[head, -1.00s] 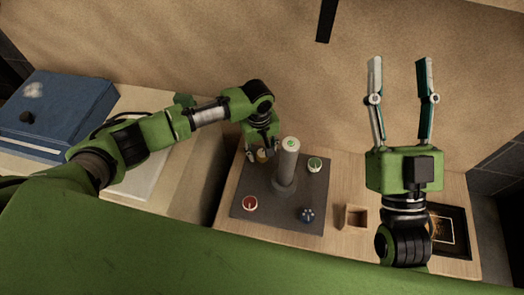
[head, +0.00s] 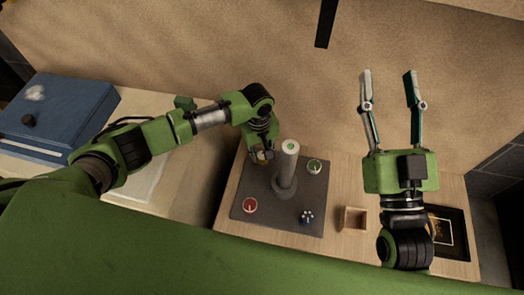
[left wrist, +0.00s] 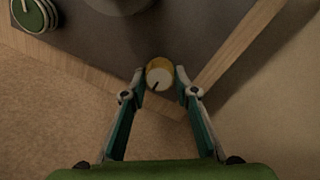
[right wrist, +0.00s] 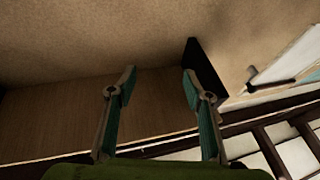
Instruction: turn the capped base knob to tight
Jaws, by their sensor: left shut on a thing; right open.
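A knob with a yellow rim and a pale cap (left wrist: 160,75) sits at a corner of the dark panel (head: 245,200). A short black mark on its cap points to the lower left in the left wrist view. My left gripper (left wrist: 160,82) is shut on this knob, one finger on each side. My right gripper (head: 387,80) is open and empty, raised to the right of the panel. It also shows in the right wrist view (right wrist: 160,85).
A grey post (head: 287,165) with a green-marked top stands on the panel. A green knob (head: 314,166), a red knob (head: 250,205) and a blue knob (head: 306,217) surround it. A small wooden box (head: 352,219) and a dark framed picture (head: 450,232) lie right. A blue case (head: 60,112) stands left.

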